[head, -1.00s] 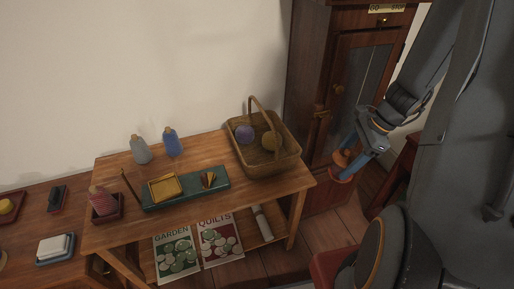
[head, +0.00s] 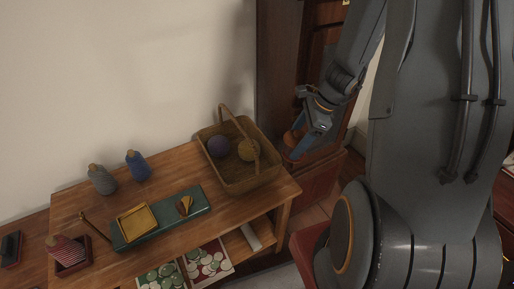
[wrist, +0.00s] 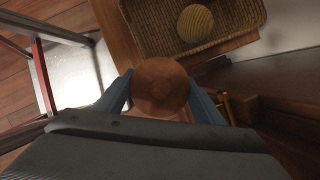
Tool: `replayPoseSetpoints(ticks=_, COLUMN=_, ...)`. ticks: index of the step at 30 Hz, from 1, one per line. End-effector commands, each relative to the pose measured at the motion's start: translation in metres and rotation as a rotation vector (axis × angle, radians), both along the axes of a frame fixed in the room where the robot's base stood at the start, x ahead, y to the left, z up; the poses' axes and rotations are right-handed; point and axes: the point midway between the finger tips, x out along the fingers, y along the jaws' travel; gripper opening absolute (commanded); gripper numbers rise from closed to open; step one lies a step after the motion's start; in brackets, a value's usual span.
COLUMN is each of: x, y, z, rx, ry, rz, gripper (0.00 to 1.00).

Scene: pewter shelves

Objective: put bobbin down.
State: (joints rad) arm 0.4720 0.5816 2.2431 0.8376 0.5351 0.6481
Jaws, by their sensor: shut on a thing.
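My gripper (head: 296,147) is shut on a bobbin (head: 290,139), held in the air to the right of the basket and in front of the dark cabinet. In the wrist view the bobbin's round brown wooden end (wrist: 160,88) sits between my gripper's blue fingers (wrist: 161,97); the rest of it is mostly hidden. A grey bobbin (head: 102,181) and a blue bobbin (head: 138,167) stand at the back of the wooden table (head: 170,178). A red striped bobbin (head: 64,249) sits in a small dark red tray (head: 76,268) at the table's left.
A wicker basket (head: 250,182) with a tall handle holds a purple ball (head: 219,147) and a yellow ball (head: 248,149). A green board (head: 160,231) bears a yellow tray (head: 137,222) and a small striped thing (head: 184,205). Magazines lie on the shelf below. Bare tabletop shows between the bobbins and the basket.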

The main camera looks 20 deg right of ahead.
Motion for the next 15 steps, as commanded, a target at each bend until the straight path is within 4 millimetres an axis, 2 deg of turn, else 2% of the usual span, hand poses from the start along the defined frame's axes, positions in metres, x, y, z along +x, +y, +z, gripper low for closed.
replayPoseSetpoints(ticks=1, x=0.003, y=0.014, z=0.001, rx=-0.001, ry=0.002, rz=0.007, gripper=0.4)
replayPoseSetpoints(ticks=9, x=0.023, y=0.073, z=0.001, rx=0.0, ry=0.001, rz=0.004, gripper=0.4)
replayPoseSetpoints(ticks=15, x=0.032, y=0.094, z=0.0, rx=-0.001, ry=0.001, rz=-0.001, gripper=0.4)
